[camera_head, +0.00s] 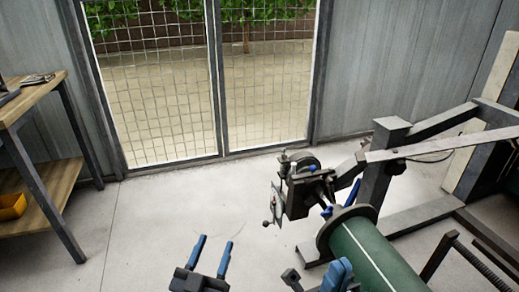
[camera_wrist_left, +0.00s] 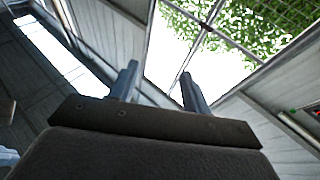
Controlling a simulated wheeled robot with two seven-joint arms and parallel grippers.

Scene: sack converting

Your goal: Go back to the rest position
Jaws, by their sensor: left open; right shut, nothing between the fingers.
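My left gripper (camera_head: 211,256) is at the bottom middle of the head view, above the concrete floor. Its two blue fingers stand apart with nothing between them. In the left wrist view the same fingers (camera_wrist_left: 160,88) are spread, with the mesh door and greenery behind them. My right gripper (camera_head: 338,274) is at the bottom edge of the head view, right of the left one. Its blue fingers are together and no object shows in them. It overlaps the near left side of the green roll in the picture; whether it touches the roll cannot be told.
A green roll (camera_head: 372,252) with a dark end flange lies in a metal machine frame (camera_head: 378,170) at right. A crank mechanism (camera_head: 298,190) stands left of it. The floor (camera_head: 170,215) between is clear.

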